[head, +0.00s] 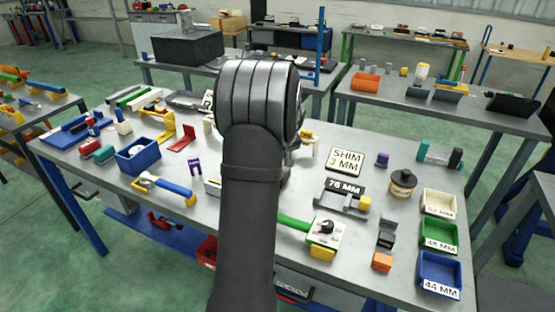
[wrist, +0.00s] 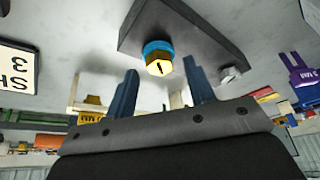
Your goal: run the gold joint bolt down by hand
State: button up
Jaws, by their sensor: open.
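The gold joint bolt (wrist: 159,66) shows in the wrist view, its hex head carrying a dark mark. A blue ring (wrist: 156,48) sits around it against a dark grey plate (wrist: 195,30). My gripper (wrist: 160,72) is open, with one blue-grey finger to each side of the bolt head in the picture. The fingers look apart from the head; I cannot tell how far the tips are from it in depth. In the head view my arm hides the gold bolt and my fingers.
A silver bolt (wrist: 230,74) sits at the plate's right end. The metal bench (head: 130,192) is crowded: a SHIM 3 MM sign (head: 346,161), a blue bin (head: 138,157), a green-handled tool (head: 293,222), and a white bin (head: 438,203), green bin (head: 438,234) and blue 44 MM bin (head: 439,270) at right.

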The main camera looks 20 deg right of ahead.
jog(key=shift+w+f, duration=0.2)
jog(key=shift+f, duration=0.25)
jog(key=c, duration=1)
jog(key=shift+m, duration=0.3)
